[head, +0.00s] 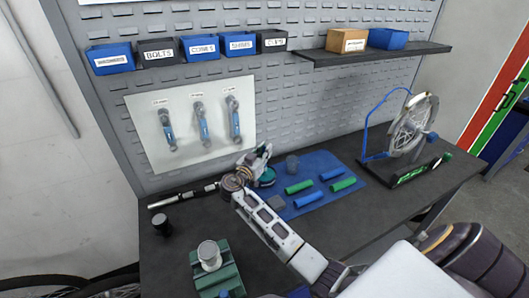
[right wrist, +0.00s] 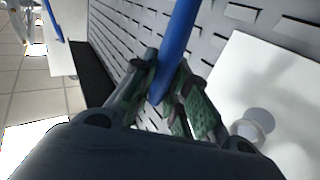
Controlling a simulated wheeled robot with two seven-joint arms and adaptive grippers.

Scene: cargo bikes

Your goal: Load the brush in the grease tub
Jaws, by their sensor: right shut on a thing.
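My right arm reaches in from the lower right of the head view, and my right gripper (head: 260,156) is low in front of the pegboard, above the back of the bench. In the right wrist view its green-padded fingers (right wrist: 172,95) are shut on a blue rod (right wrist: 178,45), apparently the brush handle. The brush's bristles cannot be made out. A round teal thing (head: 267,179) just below the gripper may be the grease tub; I cannot tell whether the brush touches it. My left gripper is out of view.
A blue mat (head: 320,163) bears green grips (head: 299,187) and blue grips (head: 308,199). A wheel on a stand (head: 410,130) is at right. A green fixture with a white cylinder (head: 209,255) is at front left.

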